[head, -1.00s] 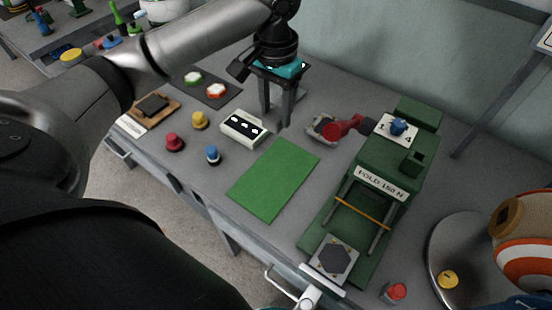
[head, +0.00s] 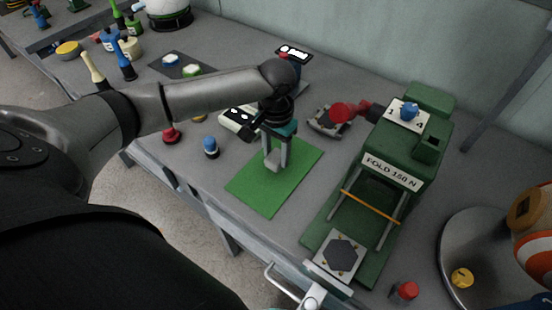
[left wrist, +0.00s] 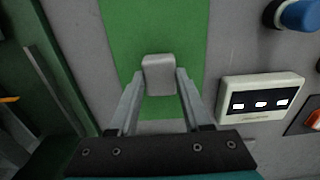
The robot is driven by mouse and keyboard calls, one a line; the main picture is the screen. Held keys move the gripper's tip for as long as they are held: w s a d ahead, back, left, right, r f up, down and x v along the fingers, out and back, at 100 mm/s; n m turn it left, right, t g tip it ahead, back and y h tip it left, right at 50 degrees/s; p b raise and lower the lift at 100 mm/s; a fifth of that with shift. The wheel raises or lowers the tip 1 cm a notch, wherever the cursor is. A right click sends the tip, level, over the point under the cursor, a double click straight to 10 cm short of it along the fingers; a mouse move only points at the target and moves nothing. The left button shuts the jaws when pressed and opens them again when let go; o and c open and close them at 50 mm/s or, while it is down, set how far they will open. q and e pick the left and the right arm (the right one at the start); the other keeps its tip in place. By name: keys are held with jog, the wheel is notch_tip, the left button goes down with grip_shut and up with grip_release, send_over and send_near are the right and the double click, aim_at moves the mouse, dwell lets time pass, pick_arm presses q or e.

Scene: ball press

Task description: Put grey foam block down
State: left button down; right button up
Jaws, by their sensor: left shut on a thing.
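The grey foam block (left wrist: 159,75) is between the fingertips of my left gripper (left wrist: 160,88) in the left wrist view. In the head view my left gripper (head: 275,163) points down over the green mat (head: 255,197), near its back part, and the grey foam block (head: 272,160) shows at its fingertips. The gripper is shut on the block. I cannot tell whether the block touches the mat. The green mat also shows behind the block in the left wrist view (left wrist: 150,25). My right gripper is not in view.
A green press (head: 395,172) labelled "FOLD 150 N" stands right of the mat. A red-handled tool (head: 335,118) lies behind it. A white box with lit windows (left wrist: 260,103) and a blue-topped piece (head: 210,147) are close to the mat's left. The mat's front part is clear.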

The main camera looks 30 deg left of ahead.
pick_arm(q)
notch_tip(320, 180, down, 2)
jog(key=shift+f, duration=0.1)
jog(key=shift+c, duration=1.8)
grip_release()
